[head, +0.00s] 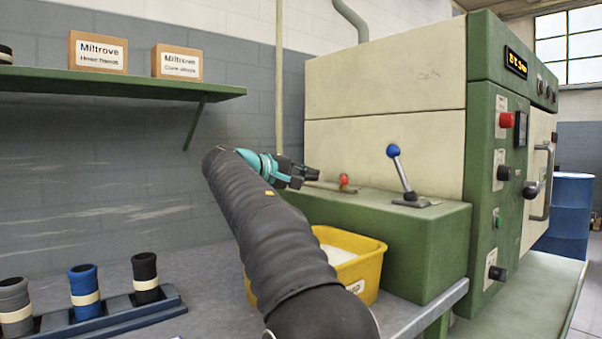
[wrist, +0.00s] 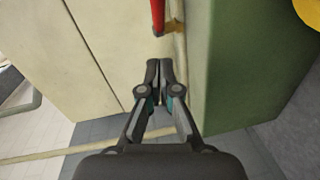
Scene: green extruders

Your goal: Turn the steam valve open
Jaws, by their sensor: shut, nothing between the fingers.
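The steam valve appears to be the small red handle (head: 344,181) on a thin pipe behind the green machine base in the head view. In the wrist view the red handle (wrist: 158,15) shows at the top edge, partly cut off, next to a brass-coloured fitting (wrist: 175,26). My gripper (head: 314,174) is to the left of the handle in the head view. In the wrist view my gripper (wrist: 160,66) has its fingertips together and empty, pointing toward the handle with a small gap in the picture. I cannot tell which way the valve is set.
A lever with a blue ball (head: 393,151) stands on the green base (head: 430,240) right of the handle. A yellow bin (head: 368,245) with white contents sits in front, partly behind my arm. The cream machine housing (head: 385,150) rises close behind. A green shelf (head: 120,82) is on the left wall.

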